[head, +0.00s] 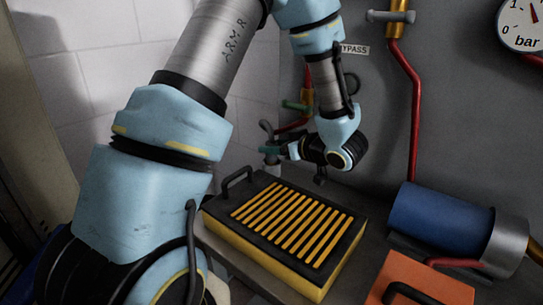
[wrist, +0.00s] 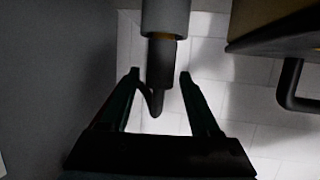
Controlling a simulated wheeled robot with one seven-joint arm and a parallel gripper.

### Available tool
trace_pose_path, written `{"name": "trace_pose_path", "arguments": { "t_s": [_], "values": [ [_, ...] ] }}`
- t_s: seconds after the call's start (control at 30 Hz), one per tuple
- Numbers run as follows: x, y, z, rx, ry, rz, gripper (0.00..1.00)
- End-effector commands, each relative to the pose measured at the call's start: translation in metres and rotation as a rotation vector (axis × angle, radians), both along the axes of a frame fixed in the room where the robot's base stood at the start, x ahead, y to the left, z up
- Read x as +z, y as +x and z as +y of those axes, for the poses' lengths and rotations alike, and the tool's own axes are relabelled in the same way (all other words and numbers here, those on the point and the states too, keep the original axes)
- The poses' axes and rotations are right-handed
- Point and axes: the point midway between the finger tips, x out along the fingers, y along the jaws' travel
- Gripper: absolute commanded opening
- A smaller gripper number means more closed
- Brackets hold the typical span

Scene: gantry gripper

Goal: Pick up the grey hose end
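The grey hose end (wrist: 166,18) shows in the wrist view as a grey cylinder coming in from the top, with a darker narrower part and a curved dark tip below it. In the head view a grey curved piece (head: 266,128) stands by the wall corner, beside my gripper (head: 272,151). My gripper (wrist: 158,78) has its two dark green fingers apart, one on each side of the darker part in the wrist view. A gap shows on the right; the left finger is close to the tip, and I cannot tell whether it touches.
A yellow and black slatted case (head: 345,250) with a black handle (head: 238,181) lies just below my gripper. A blue cylinder (head: 440,222) and an orange box (head: 425,283) are on the right. Red pipes (head: 413,110) and a gauge (head: 525,22) are on the grey wall.

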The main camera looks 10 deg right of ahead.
Motion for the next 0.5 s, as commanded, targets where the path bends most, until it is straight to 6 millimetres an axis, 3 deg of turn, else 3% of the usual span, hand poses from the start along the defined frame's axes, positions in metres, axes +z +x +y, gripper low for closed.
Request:
{"name": "trace_pose_path", "arguments": {
  "t_s": [0.07,0.5],
  "values": [
    [0.0001,-0.0002,-0.0001,0.000,0.000,0.000,0.53],
    [0.0002,-0.0002,-0.0001,0.000,0.000,0.000,0.04]
  ]
}}
